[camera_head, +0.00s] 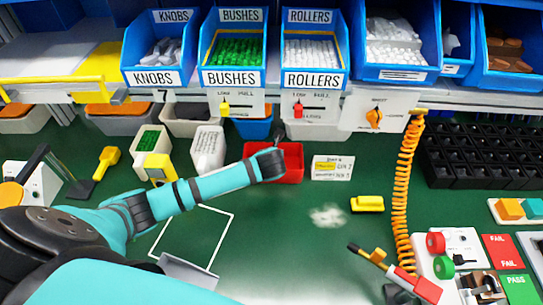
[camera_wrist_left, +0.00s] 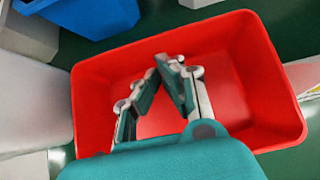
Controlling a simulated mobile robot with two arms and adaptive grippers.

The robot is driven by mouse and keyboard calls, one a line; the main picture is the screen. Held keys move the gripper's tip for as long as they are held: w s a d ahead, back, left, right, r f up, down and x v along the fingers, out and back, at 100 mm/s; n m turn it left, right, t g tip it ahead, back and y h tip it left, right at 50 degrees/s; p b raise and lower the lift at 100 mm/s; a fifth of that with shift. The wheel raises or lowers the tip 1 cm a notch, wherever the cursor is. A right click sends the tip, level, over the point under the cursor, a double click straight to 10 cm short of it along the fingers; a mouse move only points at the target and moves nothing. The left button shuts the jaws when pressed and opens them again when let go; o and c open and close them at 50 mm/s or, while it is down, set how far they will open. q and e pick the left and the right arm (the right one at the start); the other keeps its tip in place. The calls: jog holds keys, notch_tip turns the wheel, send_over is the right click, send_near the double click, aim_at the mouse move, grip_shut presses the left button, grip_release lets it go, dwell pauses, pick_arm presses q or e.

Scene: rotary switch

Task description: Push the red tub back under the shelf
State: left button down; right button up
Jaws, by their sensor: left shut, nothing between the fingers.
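The red tub (camera_head: 292,176) stands on the green bench top in front of the shelf (camera_head: 400,93), in the middle of the head view. In the left wrist view the red tub (camera_wrist_left: 245,75) fills most of the picture and looks empty. My left gripper (camera_head: 278,135) reaches over the tub from the left, with its fingers pointing toward the shelf. In the left wrist view my left gripper (camera_wrist_left: 168,62) is shut and empty, over the tub's inside. I cannot tell whether it touches the tub. My right gripper is not in view.
A blue tub (camera_head: 255,130) and several pale tubs sit under the shelf edge. The bench in front of the tub is mostly clear.

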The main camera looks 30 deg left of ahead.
pick_arm(q)
jog(key=shift+w+a+r+p, duration=0.15)
jog(key=shift+w+a, duration=0.15)
jog(key=shift+w, duration=0.3)
jog(key=shift+w+a+f+p, duration=0.15)
jog(key=shift+w+a, duration=0.1)
jog(key=shift+w, duration=0.3)
jog(key=shift+w+a, duration=0.25)
jog(key=shift+w, duration=0.2)
